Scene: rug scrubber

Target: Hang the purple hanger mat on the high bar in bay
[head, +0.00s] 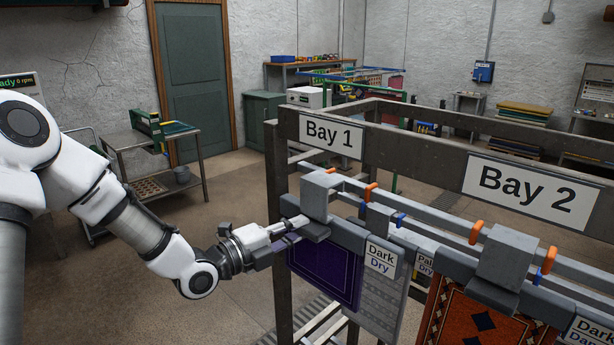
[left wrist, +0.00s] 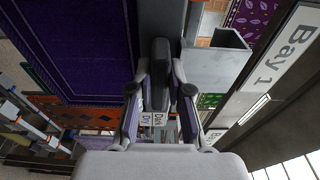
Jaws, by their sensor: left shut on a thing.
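The purple mat (head: 325,272) hangs upright below its grey hanger (head: 318,195) in Bay 1, at the left end of the rack. It also shows at the upper left of the left wrist view (left wrist: 80,45). My left gripper (head: 290,232) is shut on the hanger's grey part, in from the left. In the left wrist view its fingers (left wrist: 160,78) close around a dark grey piece. The high bar (head: 352,186) has orange markers, and a lower bar has blue ones. The hanger's block overlaps the bars; I cannot tell whether it rests on them. My right gripper is not in view.
The Bay 1 sign (head: 331,136) and Bay 2 sign (head: 530,192) are on the rack frame. A grey mat (head: 375,305) with a "Dark Dry" label hangs close to the right, then an orange patterned mat (head: 465,318). Floor to the left is clear; a cart (head: 155,160) stands farther back.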

